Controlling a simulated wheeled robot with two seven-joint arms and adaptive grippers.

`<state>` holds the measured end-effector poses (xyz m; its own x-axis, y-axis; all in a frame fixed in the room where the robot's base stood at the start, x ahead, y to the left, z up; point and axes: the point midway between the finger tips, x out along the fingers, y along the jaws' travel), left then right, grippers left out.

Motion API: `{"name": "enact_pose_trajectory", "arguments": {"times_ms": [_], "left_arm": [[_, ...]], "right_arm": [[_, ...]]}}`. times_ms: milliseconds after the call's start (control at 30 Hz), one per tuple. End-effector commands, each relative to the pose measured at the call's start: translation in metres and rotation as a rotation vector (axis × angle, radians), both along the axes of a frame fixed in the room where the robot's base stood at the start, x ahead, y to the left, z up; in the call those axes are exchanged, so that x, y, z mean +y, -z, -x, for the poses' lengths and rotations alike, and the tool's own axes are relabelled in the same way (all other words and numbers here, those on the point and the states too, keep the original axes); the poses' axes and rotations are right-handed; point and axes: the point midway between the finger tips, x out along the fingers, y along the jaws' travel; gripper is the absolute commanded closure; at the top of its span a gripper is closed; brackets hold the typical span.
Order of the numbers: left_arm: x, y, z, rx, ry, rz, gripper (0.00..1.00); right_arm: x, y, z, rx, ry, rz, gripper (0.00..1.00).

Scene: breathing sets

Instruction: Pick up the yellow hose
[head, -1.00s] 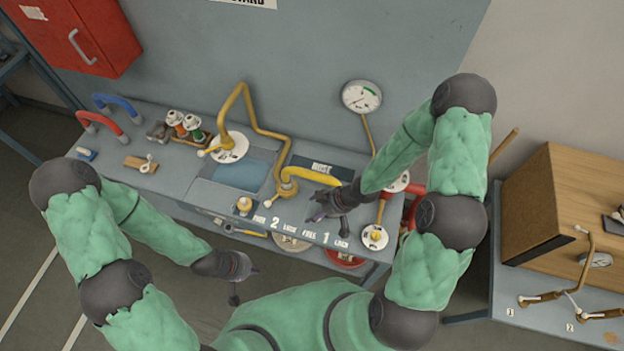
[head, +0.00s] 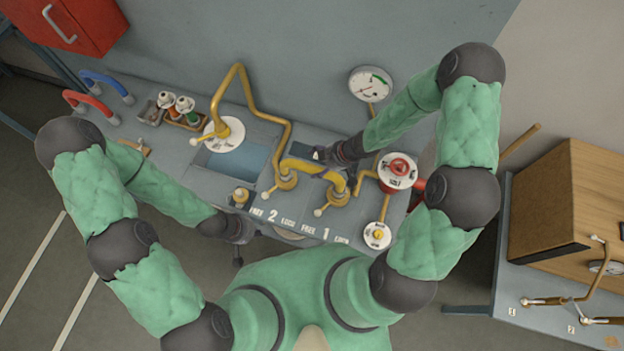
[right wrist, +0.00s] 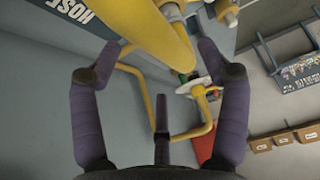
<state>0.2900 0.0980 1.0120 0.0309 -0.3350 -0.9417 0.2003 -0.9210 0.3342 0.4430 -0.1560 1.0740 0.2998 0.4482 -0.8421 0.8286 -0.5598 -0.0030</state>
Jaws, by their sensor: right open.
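The yellow hose (head: 300,164) is a thick bent tube on the bench, running between two brass fittings with levers near the labels 2 and 1. My right gripper (head: 325,164) is over the hose's middle and hides part of it. In the right wrist view the hose (right wrist: 150,25) passes between the open fingers of this gripper (right wrist: 156,50), near their tips. I cannot tell whether a finger touches it. My left gripper (head: 240,232) is low at the bench's front edge, away from the hose; its fingers are too unclear to judge.
A thin yellow pipe (head: 262,115) rises behind the hose on the left. A red valve (head: 398,168), a white round fitting (head: 377,235) and a gauge (head: 370,84) stand to the right. Red and blue handles (head: 105,85) are at the far left.

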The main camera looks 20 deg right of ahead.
Motion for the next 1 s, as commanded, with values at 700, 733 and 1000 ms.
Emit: {"name": "enact_pose_trajectory", "arguments": {"times_ms": [700,733,1000], "left_arm": [[0.0,0.005,0.0,0.0,0.0,0.0,1.0],[0.0,0.005,0.0,0.0,0.0,0.0,1.0],[0.0,0.005,0.0,0.0,0.0,0.0,1.0]], "right_arm": [[0.022,0.047,-0.016,0.0,0.0,0.0,0.24],[0.022,0.047,-0.016,0.0,0.0,0.0,0.24],[0.021,0.047,-0.016,0.0,0.0,0.0,0.89]]}}
